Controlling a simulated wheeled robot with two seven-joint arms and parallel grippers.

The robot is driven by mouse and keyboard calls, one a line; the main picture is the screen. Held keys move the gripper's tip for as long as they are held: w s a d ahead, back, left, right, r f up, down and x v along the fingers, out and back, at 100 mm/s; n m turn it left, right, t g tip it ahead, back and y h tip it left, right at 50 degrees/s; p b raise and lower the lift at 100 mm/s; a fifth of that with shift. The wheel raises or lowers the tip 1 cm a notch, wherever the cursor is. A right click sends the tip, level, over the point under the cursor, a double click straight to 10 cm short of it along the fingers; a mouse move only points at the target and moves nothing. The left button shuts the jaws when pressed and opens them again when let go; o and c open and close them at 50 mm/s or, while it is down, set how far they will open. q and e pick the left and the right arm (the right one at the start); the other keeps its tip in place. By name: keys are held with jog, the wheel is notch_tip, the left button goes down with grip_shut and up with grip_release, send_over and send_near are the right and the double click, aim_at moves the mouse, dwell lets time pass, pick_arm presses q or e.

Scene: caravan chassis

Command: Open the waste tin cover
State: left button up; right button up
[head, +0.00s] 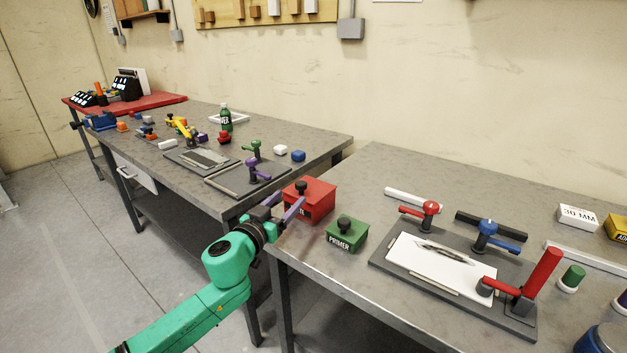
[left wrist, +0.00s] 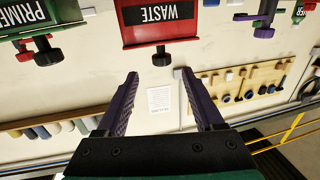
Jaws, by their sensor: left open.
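The red waste tin (head: 317,203) stands at the near left corner of the right-hand workbench. Its red cover is on, with a dark knob (head: 300,187) on top. In the left wrist view, which is upside down, the tin (left wrist: 136,33) shows its WASTE label and the knob (left wrist: 161,58) lies just beyond the fingertips, roughly between them. My left gripper (head: 284,203) has purple fingers spread open and empty, close beside the tin; its fingers also show in the left wrist view (left wrist: 158,76). My right gripper is not seen.
A green PRIMER tin (head: 347,237) with a dark knob stands right beside the waste tin. Farther right, a grey clamp board (head: 381,257) holds a white sheet under coloured clamps. A second workbench (head: 170,183) stands to the left, across a narrow gap.

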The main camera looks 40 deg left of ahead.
aim_at(304, 182)
pick_arm(q)
jog(key=x, duration=1)
jog(key=shift+w+a+r, duration=0.1)
jog(key=shift+a, duration=0.15)
jog(key=shift+w+a, duration=0.1)
jog(key=shift+w, duration=0.5)
jog(key=c, duration=1)
grip_shut()
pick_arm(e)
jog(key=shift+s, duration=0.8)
